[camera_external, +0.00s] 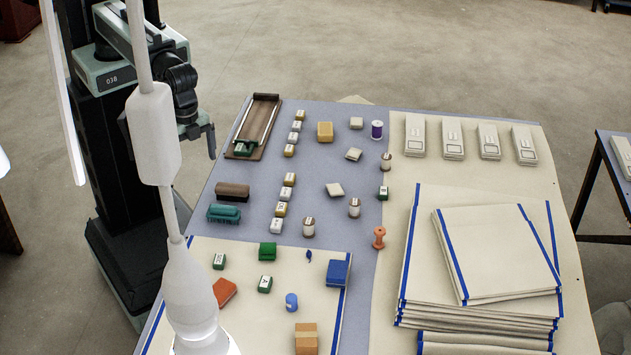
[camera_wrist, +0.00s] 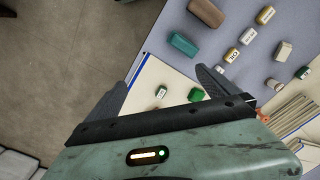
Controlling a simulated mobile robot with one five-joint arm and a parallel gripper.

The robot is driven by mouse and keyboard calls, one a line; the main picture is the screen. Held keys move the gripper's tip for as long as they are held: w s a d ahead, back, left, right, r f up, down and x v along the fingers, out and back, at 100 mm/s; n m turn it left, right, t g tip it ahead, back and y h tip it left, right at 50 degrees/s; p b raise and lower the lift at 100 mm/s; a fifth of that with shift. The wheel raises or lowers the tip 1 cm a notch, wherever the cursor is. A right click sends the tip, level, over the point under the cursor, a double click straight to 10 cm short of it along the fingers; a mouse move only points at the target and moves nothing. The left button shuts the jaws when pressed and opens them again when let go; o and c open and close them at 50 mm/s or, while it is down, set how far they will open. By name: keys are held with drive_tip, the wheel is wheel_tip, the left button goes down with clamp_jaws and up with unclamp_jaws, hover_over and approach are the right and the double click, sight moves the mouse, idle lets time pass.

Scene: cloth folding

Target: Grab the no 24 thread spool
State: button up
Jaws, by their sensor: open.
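Several thread spools stand on the blue-grey table in the external view: a purple spool (camera_external: 376,130) at the back, a cream spool with a brown top (camera_external: 386,161) just in front of it, two similar cream spools (camera_external: 354,207) (camera_external: 308,227) further forward, and an orange spool (camera_external: 378,238) at the mat's edge. The number 24 cannot be read on any of them. My gripper (camera_external: 200,140) is open and empty, raised at the table's far left, well apart from the spools.
Small labelled blocks (camera_external: 288,180) form a row left of the spools. A white lamp-like fixture (camera_external: 153,135) crosses the external view's left foreground.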

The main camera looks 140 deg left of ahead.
drive_tip(key=c, duration=0.7)
drive_tip(key=shift+c, duration=0.2)
